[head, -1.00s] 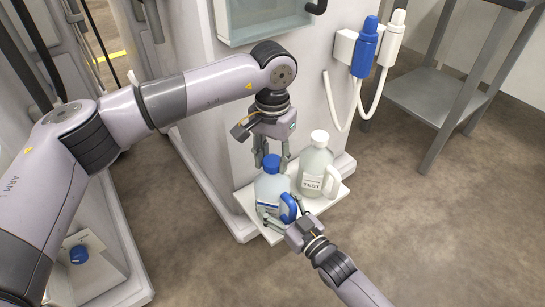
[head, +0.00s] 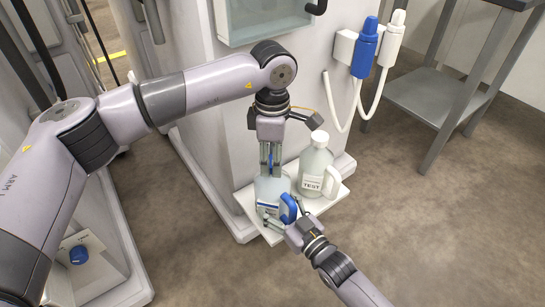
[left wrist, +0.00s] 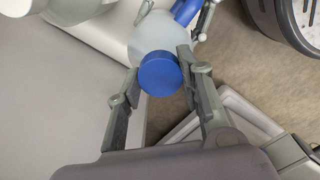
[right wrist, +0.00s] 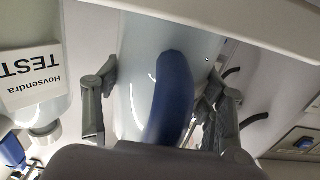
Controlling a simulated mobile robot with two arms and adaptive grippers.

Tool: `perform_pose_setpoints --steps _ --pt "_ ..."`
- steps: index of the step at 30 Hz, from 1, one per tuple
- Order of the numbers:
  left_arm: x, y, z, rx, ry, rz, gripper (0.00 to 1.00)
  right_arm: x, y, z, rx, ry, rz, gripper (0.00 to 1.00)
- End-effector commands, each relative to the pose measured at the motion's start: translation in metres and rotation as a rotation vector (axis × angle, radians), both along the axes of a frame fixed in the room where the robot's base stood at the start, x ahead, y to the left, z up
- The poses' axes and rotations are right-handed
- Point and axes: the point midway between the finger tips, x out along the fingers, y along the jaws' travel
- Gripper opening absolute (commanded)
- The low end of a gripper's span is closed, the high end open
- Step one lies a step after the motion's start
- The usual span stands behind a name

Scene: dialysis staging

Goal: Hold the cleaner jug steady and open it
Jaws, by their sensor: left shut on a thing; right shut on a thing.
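The cleaner jug (head: 270,190) is pale and translucent, with a blue handle (head: 288,209), and stands upright on a small white shelf (head: 327,201). Its round blue cap (left wrist: 160,74) shows in the left wrist view between my left fingers; in the head view those fingers mostly hide it. My left gripper (head: 270,172) comes down from above and is shut on the cap. My right gripper (head: 283,222) reaches in low from the front right and is shut on the jug at its handle side. In the right wrist view the blue handle (right wrist: 171,95) lies between the right fingers.
A second jug (head: 315,168), white-capped and labelled TEST, stands close at the right on the same shelf. A machine body rises behind. Blue and white connectors (head: 364,48) with hoses hang at the right. A metal table (head: 425,95) stands further right.

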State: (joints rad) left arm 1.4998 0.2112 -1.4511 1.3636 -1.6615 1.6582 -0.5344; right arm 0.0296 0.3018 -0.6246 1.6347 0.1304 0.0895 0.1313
Motion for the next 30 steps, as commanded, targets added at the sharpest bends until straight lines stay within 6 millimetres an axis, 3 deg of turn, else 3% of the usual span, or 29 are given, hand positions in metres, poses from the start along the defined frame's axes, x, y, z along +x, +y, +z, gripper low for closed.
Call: perform_pose_setpoints --steps 30 --pt "-0.0001 -0.0001 0.0012 0.001 0.001 2.153 0.01 0.0004 -0.0007 -0.0003 -0.001 0.001 -0.001 0.0"
